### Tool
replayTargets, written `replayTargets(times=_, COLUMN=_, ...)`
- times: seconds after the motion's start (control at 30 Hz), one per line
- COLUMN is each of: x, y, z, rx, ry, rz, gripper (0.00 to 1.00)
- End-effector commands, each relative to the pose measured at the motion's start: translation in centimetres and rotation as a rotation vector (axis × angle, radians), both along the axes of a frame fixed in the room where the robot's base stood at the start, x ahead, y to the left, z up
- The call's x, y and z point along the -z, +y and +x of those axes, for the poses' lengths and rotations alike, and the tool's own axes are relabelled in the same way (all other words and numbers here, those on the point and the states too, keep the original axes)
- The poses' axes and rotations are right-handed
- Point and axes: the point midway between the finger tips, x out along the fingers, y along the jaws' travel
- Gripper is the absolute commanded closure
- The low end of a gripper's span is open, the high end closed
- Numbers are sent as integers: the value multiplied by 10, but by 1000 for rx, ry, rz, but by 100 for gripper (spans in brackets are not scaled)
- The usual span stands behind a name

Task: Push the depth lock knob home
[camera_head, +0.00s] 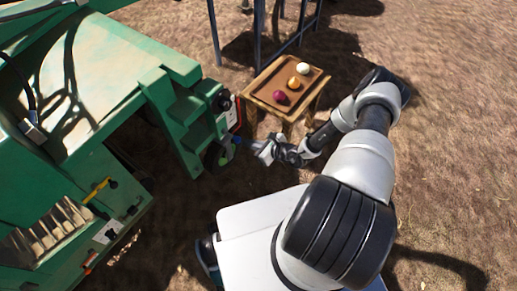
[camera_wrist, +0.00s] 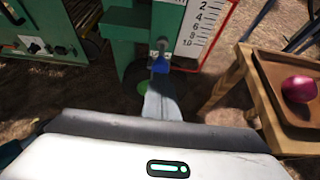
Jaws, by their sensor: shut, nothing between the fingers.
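A small blue knob, which looks like the depth lock knob (camera_head: 236,140), sits on the near end of the green machine. In the wrist view the blue knob (camera_wrist: 160,66) is on the green post beside the depth scale. My gripper (camera_head: 254,147) is shut and empty, pointing at the knob from the right. In the wrist view my gripper (camera_wrist: 160,88) ends just below the knob and partly covers it. I cannot tell whether the fingertips touch it or how far in it sits.
A white depth scale (camera_wrist: 208,24) with a red edge is right of the knob. A wooden stand with a tray (camera_head: 254,91) holding three onions is close behind my gripper. The green machine (camera_head: 125,70) fills the left. Open dirt lies to the right.

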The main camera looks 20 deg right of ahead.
Motion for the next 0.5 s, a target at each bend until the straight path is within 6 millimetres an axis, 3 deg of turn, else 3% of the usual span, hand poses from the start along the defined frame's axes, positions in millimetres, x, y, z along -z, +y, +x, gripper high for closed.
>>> replayTargets(times=0.2, x=0, y=8, z=11, rx=0, ry=0, rz=0, gripper=100)
replayTargets(times=0.5, x=0, y=8, z=11, rx=0, ry=1, rz=-1, gripper=100)
